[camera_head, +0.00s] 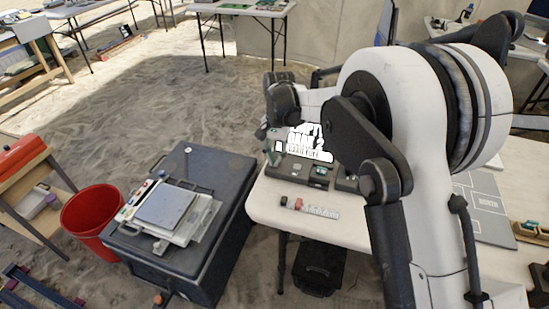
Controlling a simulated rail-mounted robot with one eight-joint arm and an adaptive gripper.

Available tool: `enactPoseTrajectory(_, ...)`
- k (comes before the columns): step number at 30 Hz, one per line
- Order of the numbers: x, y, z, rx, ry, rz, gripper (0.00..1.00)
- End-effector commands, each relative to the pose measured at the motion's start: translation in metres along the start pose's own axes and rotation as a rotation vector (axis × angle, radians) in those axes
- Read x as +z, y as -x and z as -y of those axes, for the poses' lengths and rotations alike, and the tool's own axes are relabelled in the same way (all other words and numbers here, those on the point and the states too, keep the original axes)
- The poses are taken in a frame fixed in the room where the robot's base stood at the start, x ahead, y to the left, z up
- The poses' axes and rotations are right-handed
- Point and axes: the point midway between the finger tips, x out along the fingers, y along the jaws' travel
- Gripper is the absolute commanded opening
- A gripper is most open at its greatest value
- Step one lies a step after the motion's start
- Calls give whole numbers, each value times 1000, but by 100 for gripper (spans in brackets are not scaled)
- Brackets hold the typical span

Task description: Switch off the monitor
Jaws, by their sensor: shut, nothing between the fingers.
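A bright white lit screen with dark markings, which looks like the monitor (311,147), stands on the left part of the white table. My arm passes in front of it and hides part of it. A dark panel with small buttons or controls (319,172) lies at its lower front. My gripper (268,154) is small and partly hidden at the left of the screen, above the table's left edge. It is shut and holds nothing. I cannot tell whether it touches the panel or any button.
The white table (325,232) carries a small scale strip (310,208) near its front edge. A dark case (215,245) with a tray and a grey tablet (166,203) stands to the left. Sand floor is open behind.

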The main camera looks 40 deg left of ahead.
Motion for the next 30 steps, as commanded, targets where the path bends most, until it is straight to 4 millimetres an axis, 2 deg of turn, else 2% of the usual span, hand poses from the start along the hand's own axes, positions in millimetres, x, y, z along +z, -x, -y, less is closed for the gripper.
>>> enactPoseTrajectory(5,2,-7,0,1,0,-60,0)
enactPoseTrajectory(30,-13,3,0,1,-1,-59,0)
